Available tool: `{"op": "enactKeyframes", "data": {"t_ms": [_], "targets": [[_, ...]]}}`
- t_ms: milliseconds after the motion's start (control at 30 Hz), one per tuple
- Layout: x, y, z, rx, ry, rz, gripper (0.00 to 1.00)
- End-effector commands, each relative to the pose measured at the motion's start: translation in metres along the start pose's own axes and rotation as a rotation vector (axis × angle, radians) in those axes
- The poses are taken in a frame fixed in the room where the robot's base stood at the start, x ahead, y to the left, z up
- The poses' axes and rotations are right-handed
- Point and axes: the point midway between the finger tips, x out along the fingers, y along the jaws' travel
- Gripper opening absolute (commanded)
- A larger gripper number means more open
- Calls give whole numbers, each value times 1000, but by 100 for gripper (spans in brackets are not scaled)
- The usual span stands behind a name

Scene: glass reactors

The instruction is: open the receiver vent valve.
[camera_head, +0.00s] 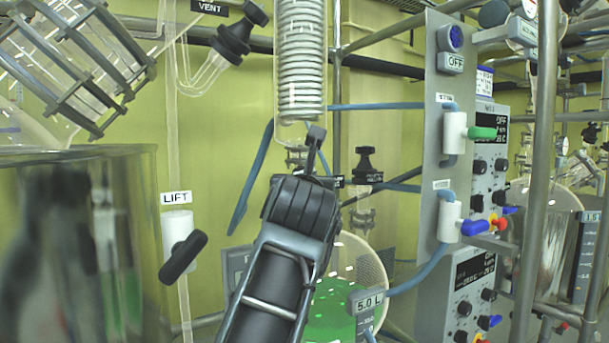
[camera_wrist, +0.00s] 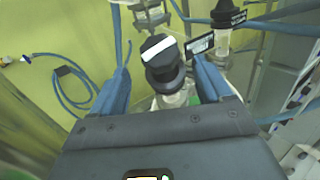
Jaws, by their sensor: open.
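In the wrist view a round black valve knob (camera_wrist: 163,58) with a white bar across its top stands between the two blue fingers of my gripper (camera_wrist: 160,68). The fingers are apart, one on each side of the knob; contact cannot be told. A small label (camera_wrist: 200,44) beside the knob is too small to read. In the head view my gripper (camera_head: 315,142) is below the coiled glass condenser (camera_head: 301,60), and my wrist hides most of what is behind it. A second black-capped valve (camera_head: 365,162) with a label stands to its right; it also shows in the wrist view (camera_wrist: 226,14).
A round flask (camera_head: 335,315) with green contents, marked 5.0 L, sits below my gripper. A black valve labelled VENT (camera_head: 236,38) is at upper left, a LIFT handle (camera_head: 183,257) lower left. Blue hoses (camera_head: 375,106) and a control panel (camera_head: 435,170) are at right.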

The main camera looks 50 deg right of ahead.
Motion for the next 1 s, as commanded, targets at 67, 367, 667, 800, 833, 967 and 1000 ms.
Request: {"op": "enactKeyframes", "data": {"t_ms": [67,367,667,800,833,967,1000], "targets": [[6,0,1,4,3,-1,78],[50,-1,2,1,3,-2,78],[76,0,0,1,2,0,78],[77,-1,0,2,1,0,78],[77,-1,0,2,1,0,78],[77,-1,-1,1,1,0,75],[77,-1,0,1,1,0,71]]}}
